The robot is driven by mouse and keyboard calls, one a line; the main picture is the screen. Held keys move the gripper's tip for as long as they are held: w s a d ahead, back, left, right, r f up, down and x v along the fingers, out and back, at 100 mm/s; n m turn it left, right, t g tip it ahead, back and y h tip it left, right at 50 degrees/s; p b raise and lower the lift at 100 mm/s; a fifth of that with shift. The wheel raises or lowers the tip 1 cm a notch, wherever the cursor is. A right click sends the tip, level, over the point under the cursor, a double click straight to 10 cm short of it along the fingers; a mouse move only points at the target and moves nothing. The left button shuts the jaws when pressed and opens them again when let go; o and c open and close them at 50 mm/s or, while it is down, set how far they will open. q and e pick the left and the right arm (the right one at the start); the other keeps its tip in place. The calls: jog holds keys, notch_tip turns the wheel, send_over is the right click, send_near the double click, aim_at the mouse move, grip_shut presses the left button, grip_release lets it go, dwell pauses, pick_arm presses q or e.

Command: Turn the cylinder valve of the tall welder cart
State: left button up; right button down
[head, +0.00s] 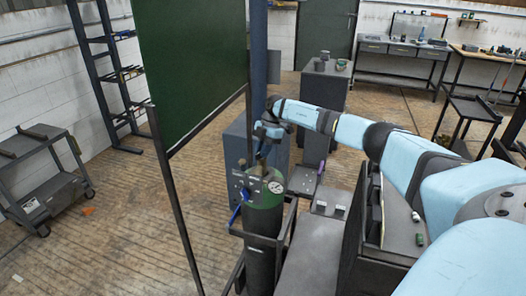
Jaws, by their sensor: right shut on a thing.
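The tall welder cart (287,230) stands at the lower middle of the head view and carries an upright gas cylinder (262,240) with a dark body and green shoulder. A round white gauge (276,187) shows at the cylinder's top. My right arm reaches in from the right, and my right gripper (261,156) points down at the cylinder's top, shut on the cylinder valve. The valve itself is mostly hidden by the gripper, and its turn angle cannot be read. My left gripper is out of view.
A dark green welding screen (192,65) on thin posts stands close left of the cylinder. A grey cabinet (237,150) and a blue column (258,60) are behind it. A low cart (42,175) stands at far left.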

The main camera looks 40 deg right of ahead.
jog(key=n+g+b, duration=0.1)
jog(key=n, duration=0.3)
jog(key=shift+w+f+n+g+b, duration=0.1)
jog(key=shift+n+g+b, duration=0.2)
jog(key=shift+g+b, duration=0.1)
jog(key=n+b, duration=0.1)
jog(key=n, duration=0.1)
jog(key=n+g+h+b, duration=0.1)
jog(key=n, duration=0.2)
jog(key=shift+g+h, duration=0.3)
jog(key=n+h, duration=0.1)
jog(key=n, duration=0.3)
jog(key=shift+w+a+g+b, duration=0.1)
jog(key=shift+g+b, duration=0.3)
jog(key=shift+n+h, duration=0.6)
jog(key=shift+n, duration=0.9)
jog(key=c, duration=1.1)
grip_release()
